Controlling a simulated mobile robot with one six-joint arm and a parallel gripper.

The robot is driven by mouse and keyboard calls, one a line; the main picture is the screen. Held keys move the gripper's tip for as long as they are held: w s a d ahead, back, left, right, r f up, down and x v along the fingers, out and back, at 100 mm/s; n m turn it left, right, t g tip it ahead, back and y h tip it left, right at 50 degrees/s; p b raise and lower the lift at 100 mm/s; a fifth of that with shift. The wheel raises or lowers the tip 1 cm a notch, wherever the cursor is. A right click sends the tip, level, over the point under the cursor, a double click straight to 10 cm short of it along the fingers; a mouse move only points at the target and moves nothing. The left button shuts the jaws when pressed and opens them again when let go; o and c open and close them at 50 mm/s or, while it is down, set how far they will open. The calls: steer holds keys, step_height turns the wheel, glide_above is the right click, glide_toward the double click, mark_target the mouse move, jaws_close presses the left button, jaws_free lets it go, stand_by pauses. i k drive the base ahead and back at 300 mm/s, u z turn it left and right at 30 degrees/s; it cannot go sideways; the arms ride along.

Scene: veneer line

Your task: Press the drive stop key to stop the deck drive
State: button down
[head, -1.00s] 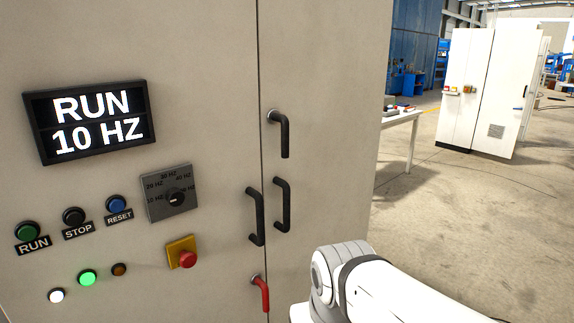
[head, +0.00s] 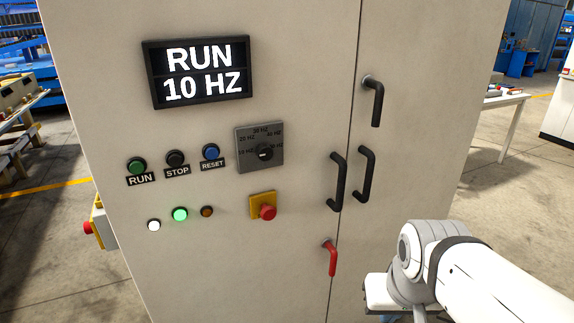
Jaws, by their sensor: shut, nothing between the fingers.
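The black STOP key (head: 175,159) is a round push button on the front of a pale cabinet, between the green RUN key (head: 137,167) and the blue RESET key (head: 211,152). Its label STOP sits just below it. The display (head: 199,72) above reads RUN 10 HZ. A green lamp (head: 180,214) is lit below the keys. My white arm shows at the lower right, right of the keys and apart from them. My gripper's fingers are not in the picture.
A rotary speed selector (head: 259,147) and a red emergency stop on a yellow plate (head: 263,206) are right of the keys. Black door handles (head: 364,174) and a red handle (head: 330,258) stick out between the keys and my arm.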

mark_target(175, 159)
steer(key=u, duration=1.3)
